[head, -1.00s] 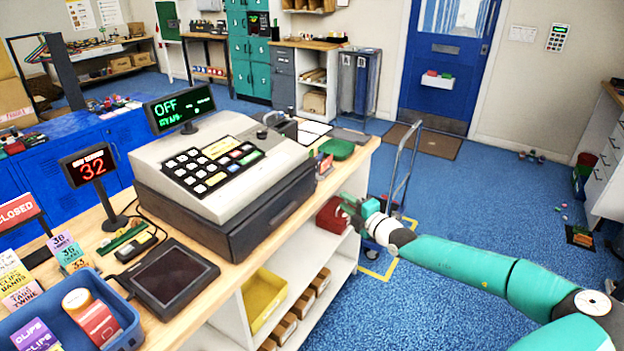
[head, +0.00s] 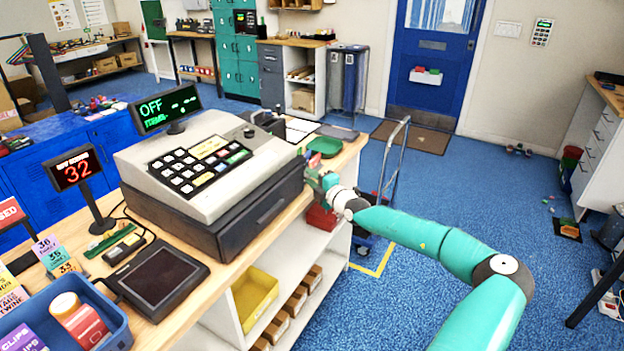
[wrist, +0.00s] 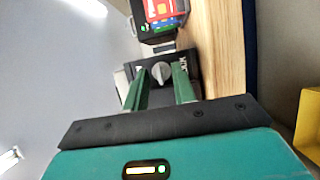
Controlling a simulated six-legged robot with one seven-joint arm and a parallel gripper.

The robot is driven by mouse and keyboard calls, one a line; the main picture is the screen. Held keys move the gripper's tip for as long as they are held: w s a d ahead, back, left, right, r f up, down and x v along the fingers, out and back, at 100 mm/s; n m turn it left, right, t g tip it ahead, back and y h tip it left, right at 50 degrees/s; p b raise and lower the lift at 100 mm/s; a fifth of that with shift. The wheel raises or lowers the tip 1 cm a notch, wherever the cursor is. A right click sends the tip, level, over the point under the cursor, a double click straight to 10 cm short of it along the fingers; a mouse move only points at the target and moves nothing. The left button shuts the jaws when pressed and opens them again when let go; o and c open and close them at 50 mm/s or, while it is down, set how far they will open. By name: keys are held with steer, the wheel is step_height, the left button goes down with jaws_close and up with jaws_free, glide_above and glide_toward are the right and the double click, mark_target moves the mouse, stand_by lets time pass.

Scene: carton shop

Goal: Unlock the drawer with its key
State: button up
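The cash register (head: 205,160) stands on the wooden counter (head: 330,157), with its dark drawer (head: 262,212) shut beneath it. My gripper (head: 316,172) is at the counter's right edge, beside the drawer's far end. In the wrist view my gripper's two green fingers (wrist: 162,82) are apart. A silver, rounded piece that looks like a key's head (wrist: 160,72) shows between their tips, in front of a small black block (wrist: 187,68) with partly hidden lettering. I cannot tell whether the fingers touch it. The drawer's lock is not clearly visible.
A small device with a red face (wrist: 160,12) is just beyond the black block. A green tray (head: 325,146) lies on the counter. A hand truck (head: 396,160) stands right of the counter. Open shelves with a yellow bin (head: 255,293) are below. Blue floor at right is mostly clear.

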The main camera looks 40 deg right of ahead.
steer(key=shift+w, duration=0.2)
steer(key=shift+c, duration=0.5)
jaws_close()
